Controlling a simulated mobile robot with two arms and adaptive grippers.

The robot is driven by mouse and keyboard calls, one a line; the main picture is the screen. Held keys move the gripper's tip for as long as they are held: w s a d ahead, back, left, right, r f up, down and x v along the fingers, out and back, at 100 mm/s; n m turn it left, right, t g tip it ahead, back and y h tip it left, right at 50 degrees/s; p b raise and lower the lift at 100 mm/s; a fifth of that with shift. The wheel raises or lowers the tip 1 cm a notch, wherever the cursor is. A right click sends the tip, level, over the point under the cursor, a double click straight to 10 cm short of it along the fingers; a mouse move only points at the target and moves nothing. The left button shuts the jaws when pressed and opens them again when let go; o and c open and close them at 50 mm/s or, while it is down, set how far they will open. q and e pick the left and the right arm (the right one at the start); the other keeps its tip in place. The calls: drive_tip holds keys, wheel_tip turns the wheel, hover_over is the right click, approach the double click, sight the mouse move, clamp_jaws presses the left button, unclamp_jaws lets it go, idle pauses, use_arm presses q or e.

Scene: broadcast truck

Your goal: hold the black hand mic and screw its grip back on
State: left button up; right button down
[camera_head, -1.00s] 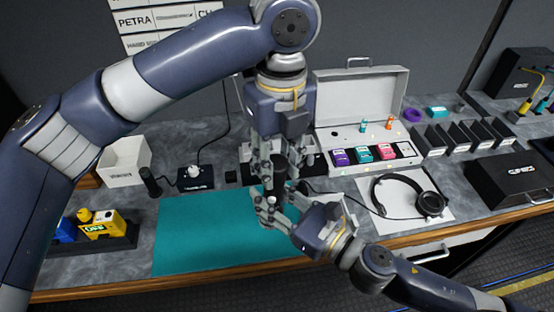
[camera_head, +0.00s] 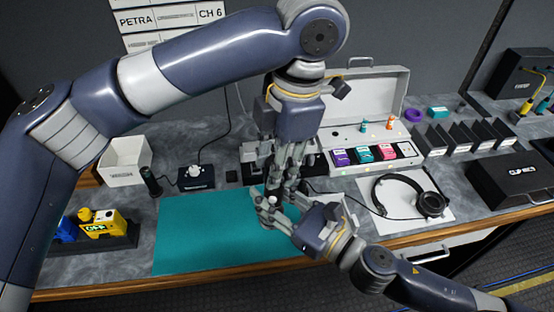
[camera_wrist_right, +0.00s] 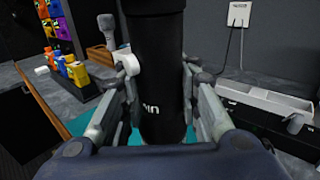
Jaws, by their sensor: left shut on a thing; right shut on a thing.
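The black hand mic (camera_wrist_right: 160,75) stands upright between the fingers of my right gripper (camera_wrist_right: 160,110) in the right wrist view, with part of a white marking facing the camera. A seam shows near the top of that view, with a slightly wider black part (camera_wrist_right: 153,6) above it. In the head view my right gripper (camera_head: 273,207) is shut around the mic's lower part above the teal mat (camera_head: 205,235). My left gripper (camera_head: 285,180) points down from above, shut on the upper part. Its fingers hide most of that part, so I cannot see the joint closely.
A small black stand (camera_head: 196,177) and another dark handheld item (camera_head: 151,182) are left of the grippers. An open grey case (camera_head: 362,95) with coloured packs is behind, right. Headphones (camera_head: 410,195) lie on white paper at right. The mat's left half is clear.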

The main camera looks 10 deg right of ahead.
use_arm(q)
drive_tip(key=shift+m, duration=0.4)
drive_tip(key=o, duration=0.9)
drive_tip(key=shift+c, duration=0.2)
drive_tip(key=shift+r, duration=0.1)
drive_tip(key=shift+s+d+r, duration=0.1)
drive_tip(key=shift+r, duration=1)
drive_tip(key=shift+s+d+r, duration=0.1)
drive_tip(key=shift+r, duration=1)
drive_tip(key=shift+a+n, duration=0.1)
drive_tip(key=shift+n, duration=0.2)
